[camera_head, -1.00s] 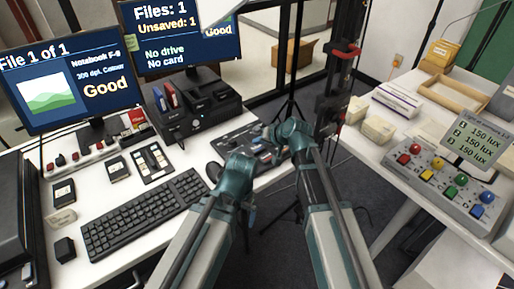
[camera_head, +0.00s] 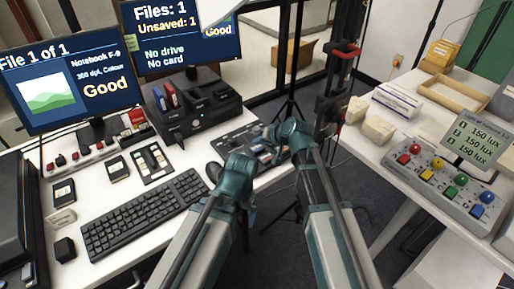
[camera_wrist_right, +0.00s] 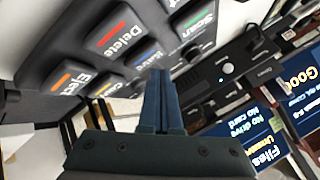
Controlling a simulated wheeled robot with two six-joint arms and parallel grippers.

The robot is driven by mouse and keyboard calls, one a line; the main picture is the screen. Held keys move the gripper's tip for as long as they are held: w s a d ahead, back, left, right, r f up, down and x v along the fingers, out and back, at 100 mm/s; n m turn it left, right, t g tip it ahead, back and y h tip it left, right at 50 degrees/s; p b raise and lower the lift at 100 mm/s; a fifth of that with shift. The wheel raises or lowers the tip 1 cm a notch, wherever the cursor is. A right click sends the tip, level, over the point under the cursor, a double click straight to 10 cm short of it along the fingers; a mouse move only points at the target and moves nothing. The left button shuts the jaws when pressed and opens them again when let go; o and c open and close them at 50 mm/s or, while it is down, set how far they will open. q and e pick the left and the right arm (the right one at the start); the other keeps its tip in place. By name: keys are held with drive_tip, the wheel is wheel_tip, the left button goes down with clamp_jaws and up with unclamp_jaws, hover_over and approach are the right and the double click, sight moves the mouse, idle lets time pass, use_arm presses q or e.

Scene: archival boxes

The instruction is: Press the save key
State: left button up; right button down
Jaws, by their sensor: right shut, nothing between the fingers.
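The save key (camera_wrist_right: 151,50) is a dark key with a blue label in the right wrist view, partly hidden behind my fingertips. My right gripper (camera_wrist_right: 160,78) is shut and empty, its tips in front of this key; I cannot tell whether they touch it. The key panel (camera_head: 230,142) lies on the left desk in the head view, partly covered by my right arm. In the head view my right gripper (camera_head: 268,150) is small over the panel. My left arm is folded at the bottom middle, and its gripper does not show clearly.
The delete key (camera_wrist_right: 120,38) and scan key (camera_wrist_right: 198,28) flank the save key. A black drive dock (camera_head: 195,108) stands behind the panel. A keyboard (camera_head: 145,215) and mouse (camera_head: 214,172) lie nearby. The left monitor (camera_head: 70,80) shows a file; the right monitor (camera_head: 180,40) reads "Unsaved: 1".

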sight(259, 150)
drive_tip(key=shift+f+b, duration=0.4)
drive_tip(key=shift+b, duration=0.05)
drive_tip(key=shift+f+b, duration=0.5)
idle(0.6)
drive_tip(key=shift+r, duration=0.1)
drive_tip(key=shift+r+p, duration=0.85)
drive_tip(key=shift+p, duration=0.1)
wheel_tip(259, 150, up, 5)
drive_tip(key=p, duration=0.5)
